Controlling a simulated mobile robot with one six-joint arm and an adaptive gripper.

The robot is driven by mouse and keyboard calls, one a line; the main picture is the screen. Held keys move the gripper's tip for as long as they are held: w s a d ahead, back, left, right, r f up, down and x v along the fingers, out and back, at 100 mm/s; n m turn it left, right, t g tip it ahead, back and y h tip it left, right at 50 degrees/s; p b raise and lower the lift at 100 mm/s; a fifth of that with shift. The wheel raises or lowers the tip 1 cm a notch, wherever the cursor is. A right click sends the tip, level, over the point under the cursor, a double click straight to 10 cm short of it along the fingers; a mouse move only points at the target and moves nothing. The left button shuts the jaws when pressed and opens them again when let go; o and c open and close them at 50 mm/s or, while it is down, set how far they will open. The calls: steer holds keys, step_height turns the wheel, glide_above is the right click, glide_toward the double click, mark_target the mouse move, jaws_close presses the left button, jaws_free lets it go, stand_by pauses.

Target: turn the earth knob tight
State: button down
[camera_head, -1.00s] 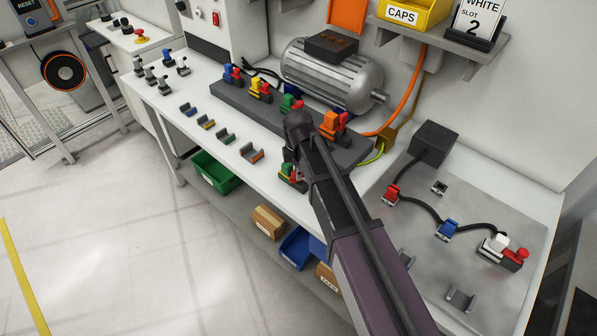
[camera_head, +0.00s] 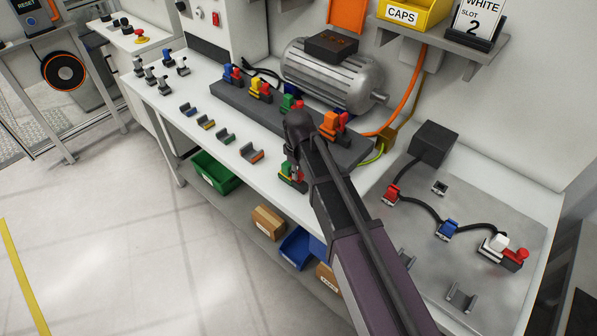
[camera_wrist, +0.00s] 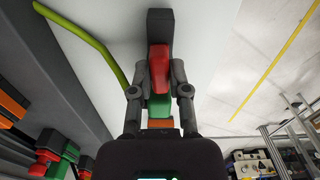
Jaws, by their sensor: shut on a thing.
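The earth knob appears to be the red part (camera_wrist: 160,57) on a green body (camera_wrist: 159,106) in the wrist view. My gripper (camera_wrist: 160,75) has one finger on each side of the red part and is shut on it. A black block lies beyond the red part. In the head view, my gripper (camera_head: 296,170) points down at the green-and-red terminal (camera_head: 288,176) near the bench's front edge. The fingers and my arm partly hide this terminal. I cannot tell from these frames how tight the knob is.
A yellow-green cable (camera_wrist: 88,43) runs close by on the left in the wrist view. Behind my gripper stand a dark rail (camera_head: 232,93) with coloured terminals and a silver motor (camera_head: 325,75). Small holders (camera_head: 225,137) lie left on the bench. A cabled plate (camera_head: 415,225) lies right.

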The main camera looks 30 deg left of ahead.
steer(key=shift+s+d+m, duration=0.1)
steer(key=shift+s+m, duration=0.05)
steer(key=shift+m, duration=0.25)
steer(key=c, duration=0.9)
jaws_free()
steer(key=shift+r, duration=0.15)
